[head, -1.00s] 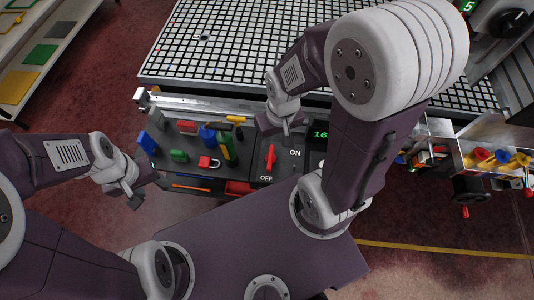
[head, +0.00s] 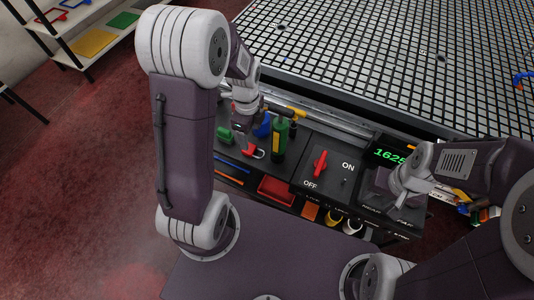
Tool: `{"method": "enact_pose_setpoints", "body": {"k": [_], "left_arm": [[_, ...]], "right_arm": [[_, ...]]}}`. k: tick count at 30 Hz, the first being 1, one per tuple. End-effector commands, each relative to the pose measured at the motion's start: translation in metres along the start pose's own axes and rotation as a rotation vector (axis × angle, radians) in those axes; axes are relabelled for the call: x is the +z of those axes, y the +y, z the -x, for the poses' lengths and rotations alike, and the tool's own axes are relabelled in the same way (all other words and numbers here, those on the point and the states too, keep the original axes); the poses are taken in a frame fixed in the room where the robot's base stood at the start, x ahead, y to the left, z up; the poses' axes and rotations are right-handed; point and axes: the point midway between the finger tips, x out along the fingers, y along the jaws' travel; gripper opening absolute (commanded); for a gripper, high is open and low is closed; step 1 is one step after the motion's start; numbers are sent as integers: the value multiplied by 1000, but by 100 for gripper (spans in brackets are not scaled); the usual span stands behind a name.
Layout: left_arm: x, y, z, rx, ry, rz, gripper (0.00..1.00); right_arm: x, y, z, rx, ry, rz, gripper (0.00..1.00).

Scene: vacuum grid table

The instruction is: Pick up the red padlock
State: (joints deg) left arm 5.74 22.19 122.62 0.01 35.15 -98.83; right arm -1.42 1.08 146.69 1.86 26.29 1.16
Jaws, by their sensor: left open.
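The red padlock (head: 250,152) lies on the dark tool shelf in front of the grid table, with its pale shackle toward the right. My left gripper (head: 242,143) is open, pointing down right at the padlock, and hides part of it. I cannot tell whether the fingers touch it or are around it. My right gripper (head: 408,194) is well to the right, near the green number display, away from the padlock. Its jaw opening is not clear.
A green-and-yellow tool (head: 279,138) stands just right of the padlock, and a blue item (head: 262,126) is behind it. A green block (head: 225,134) is to the left. A control panel with a red switch (head: 320,163) is further right. The grid table (head: 400,60) is behind.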

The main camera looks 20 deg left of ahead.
Motion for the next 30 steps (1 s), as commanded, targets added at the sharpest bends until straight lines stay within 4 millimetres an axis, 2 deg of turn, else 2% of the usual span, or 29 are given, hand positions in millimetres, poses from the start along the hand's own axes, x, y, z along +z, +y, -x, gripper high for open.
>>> {"method": "enact_pose_setpoints", "body": {"k": [5, 10, 17, 24, 30], "left_arm": [[1, -1, -4, 2, 0, -28, 67], [1, 0, -32, 5, 1, -26, 67], [1, -1, -44, 2, 0, -25, 67], [1, -1, -86, 4, -1, -25, 67], [2, -2, -92, 0, -3, -24, 67]], "right_arm": [[0, 0, -1, 0, 1, 0, 38], [1, 0, -9, 0, 1, 0, 38], [1, 0, -10, 0, 0, 0, 38], [2, 0, -21, 0, 0, 0, 38], [2, 0, -21, 0, 0, 0, 38]]}}
